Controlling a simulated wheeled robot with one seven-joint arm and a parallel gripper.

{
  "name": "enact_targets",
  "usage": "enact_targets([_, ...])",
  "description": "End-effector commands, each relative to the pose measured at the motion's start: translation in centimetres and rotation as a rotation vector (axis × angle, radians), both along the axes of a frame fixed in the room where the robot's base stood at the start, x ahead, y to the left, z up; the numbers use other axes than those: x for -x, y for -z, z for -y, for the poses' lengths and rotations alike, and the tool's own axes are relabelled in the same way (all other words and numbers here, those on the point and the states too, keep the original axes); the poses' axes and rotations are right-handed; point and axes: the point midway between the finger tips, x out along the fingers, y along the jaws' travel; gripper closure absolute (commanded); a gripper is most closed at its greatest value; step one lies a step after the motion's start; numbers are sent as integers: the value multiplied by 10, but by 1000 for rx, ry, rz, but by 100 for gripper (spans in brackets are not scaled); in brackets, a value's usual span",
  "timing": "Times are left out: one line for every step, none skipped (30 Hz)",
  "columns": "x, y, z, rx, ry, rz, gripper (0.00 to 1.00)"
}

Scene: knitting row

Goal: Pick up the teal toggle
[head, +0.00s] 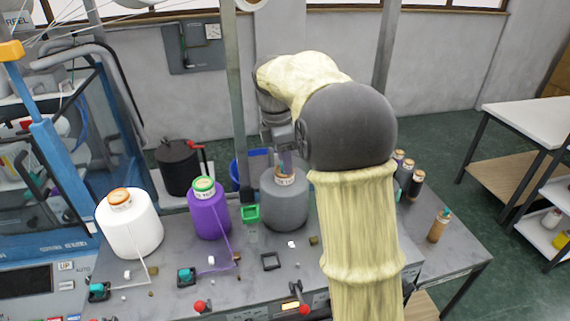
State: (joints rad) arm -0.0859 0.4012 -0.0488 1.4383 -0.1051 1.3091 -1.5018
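A small teal toggle-like piece (186,275) sits on a black base on the grey bench, in front of the purple yarn cone. A similar teal piece (98,290) sits on a black base further left, in front of the white cone. I cannot tell which one the task names. My gripper (284,162) points down just above the top of the grey yarn cone (284,208), behind and right of both teal pieces. Its fingertips are small and partly hidden, so whether they are open or hold anything is unclear.
A white cone (130,226) and a purple cone (208,212) stand on the bench. A green open piece (250,214), a black square frame (271,262) and red-knobbed levers (200,306) are nearby. A brown cup (438,228) stands at right. My arm hides the bench's middle right.

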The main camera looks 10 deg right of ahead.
Motion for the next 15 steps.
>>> enact_targets([0, 0, 0, 0, 0, 0, 60])
enact_targets([0, 0, 0, 0, -1, 1, 60])
enact_targets([0, 0, 0, 0, -1, 0, 60])
enact_targets([0, 0, 0, 0, -1, 0, 60])
enact_targets([0, 0, 0, 0, -1, 0, 60])
enact_targets([0, 0, 0, 0, -1, 0, 60])
enact_targets([0, 0, 0, 0, -1, 0, 60])
enact_targets([0, 0, 0, 0, -1, 0, 60])
enact_targets([0, 0, 0, 0, -1, 0, 60])
enact_targets([0, 0, 0, 0, -1, 0, 60])
enact_targets([0, 0, 0, 0, -1, 0, 60])
enact_targets([0, 0, 0, 0, -1, 0, 60])
enact_targets([0, 0, 0, 0, -1, 0, 60])
enact_targets([0, 0, 0, 0, -1, 0, 62])
enact_targets([0, 0, 0, 0, -1, 1, 70])
